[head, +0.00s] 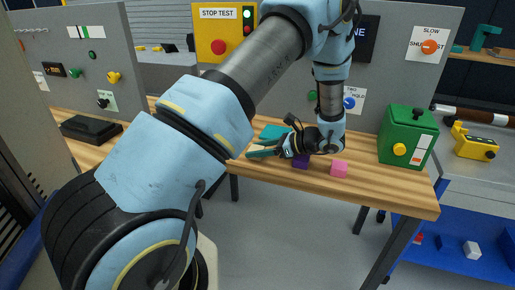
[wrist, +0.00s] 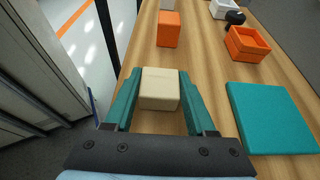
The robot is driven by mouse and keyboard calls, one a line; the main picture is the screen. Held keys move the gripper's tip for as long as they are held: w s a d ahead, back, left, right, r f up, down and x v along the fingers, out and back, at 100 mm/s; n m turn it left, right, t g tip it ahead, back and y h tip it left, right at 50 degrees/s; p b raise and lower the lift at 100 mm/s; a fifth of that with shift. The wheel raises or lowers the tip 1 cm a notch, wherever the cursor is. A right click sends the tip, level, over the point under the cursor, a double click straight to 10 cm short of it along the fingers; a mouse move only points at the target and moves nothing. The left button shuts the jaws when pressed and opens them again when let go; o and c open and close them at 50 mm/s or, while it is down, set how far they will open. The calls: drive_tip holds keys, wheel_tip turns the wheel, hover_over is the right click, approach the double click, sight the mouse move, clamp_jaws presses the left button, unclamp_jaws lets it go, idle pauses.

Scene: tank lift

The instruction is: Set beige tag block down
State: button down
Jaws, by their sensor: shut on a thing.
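The beige tag block (wrist: 159,88) sits between the two teal fingers of my gripper (wrist: 157,92) in the wrist view. The fingers are shut on its left and right sides. The wooden table (wrist: 205,60) lies beneath it; I cannot tell whether the block touches the wood. In the head view my gripper (head: 263,150) is low over the table's left part, pointing left, and the block is hard to make out there. A flat teal pad (wrist: 270,117) lies to the right of my gripper in the wrist view, apart from the block.
In the wrist view an orange block (wrist: 169,30) and an orange open bin (wrist: 247,43) stand farther along the table. In the head view a purple block (head: 301,161), a pink block (head: 339,170) and a green box (head: 407,138) stand on the table. The table edge is close to my gripper.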

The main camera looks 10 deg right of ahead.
drive_tip(key=shift+f, duration=0.2)
drive_tip(key=shift+c, duration=1.1)
unclamp_jaws()
